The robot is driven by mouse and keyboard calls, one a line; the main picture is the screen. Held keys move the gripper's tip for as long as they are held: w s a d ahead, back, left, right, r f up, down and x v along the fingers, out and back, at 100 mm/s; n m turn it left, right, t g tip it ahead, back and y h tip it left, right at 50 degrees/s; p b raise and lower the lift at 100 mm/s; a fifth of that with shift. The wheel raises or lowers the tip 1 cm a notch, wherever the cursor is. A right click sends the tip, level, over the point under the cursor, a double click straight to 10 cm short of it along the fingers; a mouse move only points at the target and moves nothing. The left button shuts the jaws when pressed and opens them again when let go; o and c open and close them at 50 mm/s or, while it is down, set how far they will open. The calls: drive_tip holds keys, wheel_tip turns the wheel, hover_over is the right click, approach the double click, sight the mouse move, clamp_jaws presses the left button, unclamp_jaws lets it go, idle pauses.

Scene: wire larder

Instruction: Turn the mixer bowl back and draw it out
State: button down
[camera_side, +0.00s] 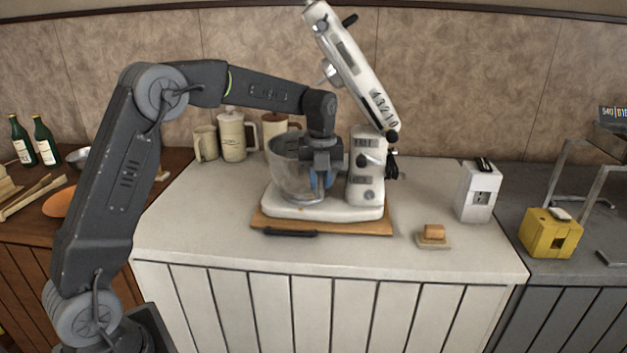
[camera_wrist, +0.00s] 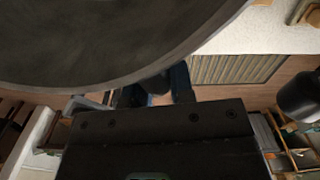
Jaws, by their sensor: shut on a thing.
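The mixer bowl (camera_side: 287,172), grey and see-through looking, sits upright on the white base of the stand mixer (camera_side: 366,185). The mixer's head (camera_side: 352,70) is tilted up, clear of the bowl. My gripper (camera_side: 320,181), with blue fingertips, is at the bowl's right side, between the bowl and the mixer's column. It is shut on the bowl, and the gripped part is mostly hidden by the fingers. In the wrist view the bowl's dark inside and rim (camera_wrist: 110,40) fill the upper left, just beyond my fingers (camera_wrist: 155,92).
The mixer stands on a wooden board (camera_side: 345,228) with a dark handle at its front. Canisters (camera_side: 233,136) stand behind the bowl. A butter dish (camera_side: 433,236) and a white box (camera_side: 478,192) are to the right. The counter (camera_side: 195,235) is clear at front left.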

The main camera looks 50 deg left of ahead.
drive_tip(key=shift+w+d+f+n, duration=0.1)
drive_tip(key=shift+w+d+n, duration=0.1)
drive_tip(key=shift+w+n, duration=0.3)
drive_tip(key=shift+w+d, duration=0.1)
drive_tip(key=shift+r, duration=2.5)
